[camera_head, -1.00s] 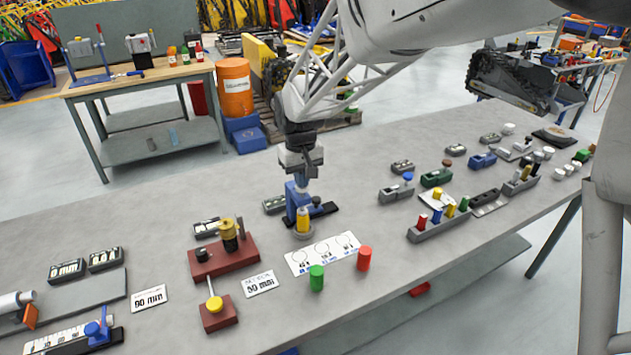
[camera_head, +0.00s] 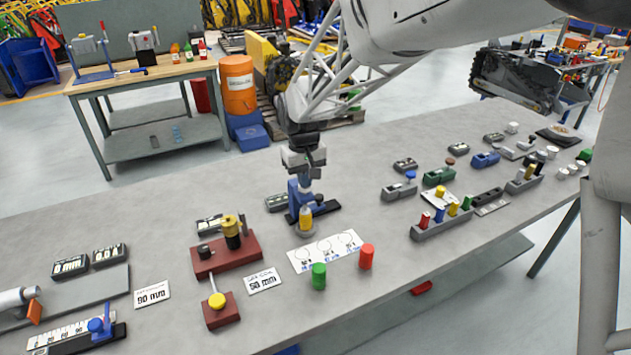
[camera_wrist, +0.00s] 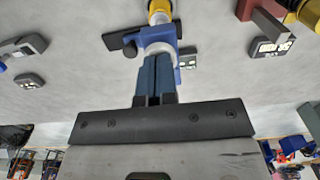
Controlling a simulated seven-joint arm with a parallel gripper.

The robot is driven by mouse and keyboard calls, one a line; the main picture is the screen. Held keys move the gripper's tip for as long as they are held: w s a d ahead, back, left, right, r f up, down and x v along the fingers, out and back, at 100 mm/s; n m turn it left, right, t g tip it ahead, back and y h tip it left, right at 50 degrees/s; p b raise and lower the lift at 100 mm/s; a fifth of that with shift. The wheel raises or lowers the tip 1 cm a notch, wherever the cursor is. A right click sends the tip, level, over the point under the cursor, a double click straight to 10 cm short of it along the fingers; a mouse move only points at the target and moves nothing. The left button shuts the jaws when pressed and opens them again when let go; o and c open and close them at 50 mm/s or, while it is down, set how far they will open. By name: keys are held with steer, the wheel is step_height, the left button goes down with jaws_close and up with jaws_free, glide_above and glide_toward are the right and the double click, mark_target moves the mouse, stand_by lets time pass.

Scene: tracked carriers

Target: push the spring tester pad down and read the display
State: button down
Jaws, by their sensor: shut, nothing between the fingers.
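The spring tester is a blue upright bracket (camera_head: 294,200) on a dark base, with a yellow cylinder (camera_head: 306,217) at its front. In the wrist view its blue body (camera_wrist: 148,39) and a pale round part (camera_wrist: 160,49), probably the pad, are just beyond my fingertips. My gripper (camera_head: 305,178) is shut and empty, pointing down over the tester. It also shows in the wrist view (camera_wrist: 156,62), its fingers together. I cannot tell whether the tips touch the pad. A small display (camera_head: 277,203) stands behind left of the tester; its digits are too small to read.
A white card with circles (camera_head: 325,250), a green cylinder (camera_head: 319,276) and a red cylinder (camera_head: 366,257) are in front. A dark red fixture (camera_head: 225,256) stands left. Racks and small devices, including a grey peg rack (camera_head: 440,224), are right. Bare tabletop (camera_head: 350,215) lies between.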

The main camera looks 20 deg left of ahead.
steer(key=shift+f, duration=0.6)
stand_by(0.9)
steer(key=shift+r, duration=3.4)
